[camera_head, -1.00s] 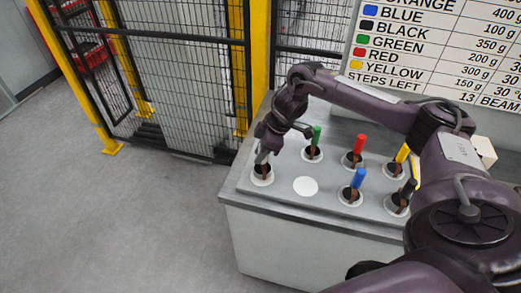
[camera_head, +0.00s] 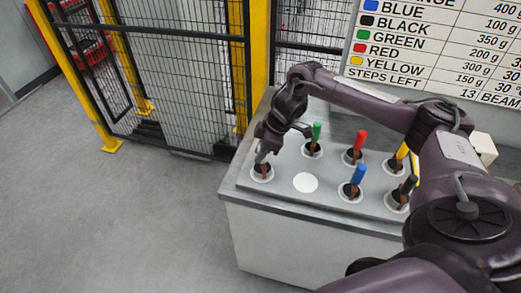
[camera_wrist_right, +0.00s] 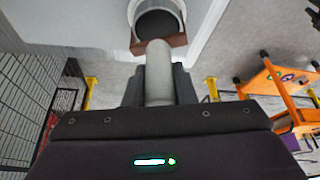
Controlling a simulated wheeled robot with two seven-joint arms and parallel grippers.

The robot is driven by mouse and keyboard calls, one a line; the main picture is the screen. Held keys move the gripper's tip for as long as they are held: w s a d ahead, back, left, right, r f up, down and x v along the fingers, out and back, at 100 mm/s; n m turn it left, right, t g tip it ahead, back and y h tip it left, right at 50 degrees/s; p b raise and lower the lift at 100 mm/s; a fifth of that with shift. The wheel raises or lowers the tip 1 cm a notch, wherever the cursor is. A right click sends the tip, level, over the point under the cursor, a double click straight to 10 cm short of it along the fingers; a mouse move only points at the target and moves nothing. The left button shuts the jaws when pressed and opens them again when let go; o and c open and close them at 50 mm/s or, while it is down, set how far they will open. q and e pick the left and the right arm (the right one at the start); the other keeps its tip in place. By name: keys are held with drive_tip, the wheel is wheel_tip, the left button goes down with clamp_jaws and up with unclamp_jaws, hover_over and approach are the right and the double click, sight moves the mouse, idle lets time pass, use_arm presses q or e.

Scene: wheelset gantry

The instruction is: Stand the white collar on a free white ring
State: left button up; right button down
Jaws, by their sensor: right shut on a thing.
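The white collar (camera_wrist_right: 159,72) has a pale round handle. In the right wrist view it lies between the fingers of my right gripper (camera_wrist_right: 159,88), which is shut on it. A brown piece and a dark disc inside a white ring (camera_wrist_right: 133,12) show just beyond the handle. In the head view my right gripper (camera_head: 264,152) is over the front-left ring (camera_head: 262,179) on the grey bench. Whether the collar rests fully there I cannot tell. A plain white round spot (camera_head: 305,183) to its right is empty. My left gripper is not in view.
Collars with green (camera_head: 317,132), red (camera_head: 360,140), blue (camera_head: 358,174), yellow (camera_head: 402,150) and black (camera_head: 408,184) handles stand in rings on the bench. A printed board (camera_head: 440,60) rises behind. A mesh fence (camera_head: 180,75) stands at the left, with open floor before it.

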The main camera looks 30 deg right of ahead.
drive_tip(key=shift+f, duration=0.2)
drive_tip(key=shift+r, duration=0.1)
drive_tip(key=c, duration=1.3)
unclamp_jaws()
drive_tip(key=shift+o, duration=0.9)
drive_tip(key=b+v, duration=0.2)
drive_tip(key=v, duration=0.5)
drive_tip(key=shift+r, duration=0.35)
